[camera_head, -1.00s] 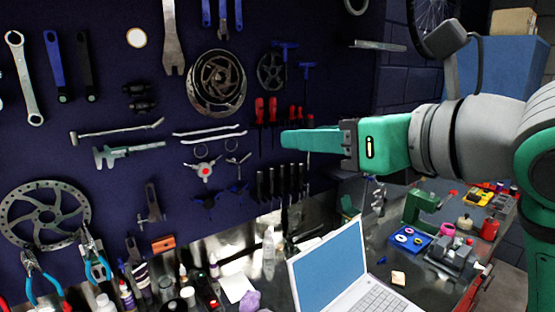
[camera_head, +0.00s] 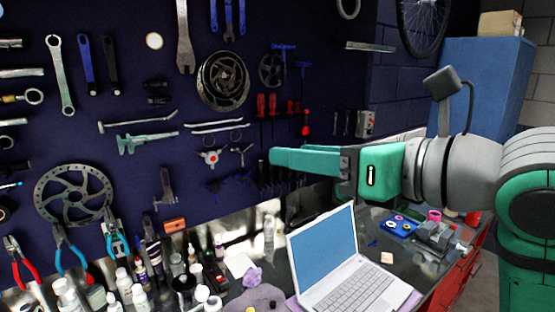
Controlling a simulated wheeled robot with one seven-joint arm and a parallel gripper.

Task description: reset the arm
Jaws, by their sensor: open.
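My gripper (camera_head: 273,158) is at the end of my green and grey arm, which reaches in from the right. Its green fingers point left, in front of the dark tool wall (camera_head: 300,20) and above the laptop (camera_head: 322,255). The gripper is open, though the gap between the fingers is hard to see from this side. Nothing shows between the fingers. The arm hides part of the wall's lower right and part of the bench.
The bench below holds the open laptop, a blue tray (camera_head: 398,228), a grey vise-like tool (camera_head: 438,236) and several bottles (camera_head: 130,285) at left. Hand tools and a brake disc (camera_head: 73,195) hang on the wall. A blue cabinet (camera_head: 487,85) stands behind my arm.

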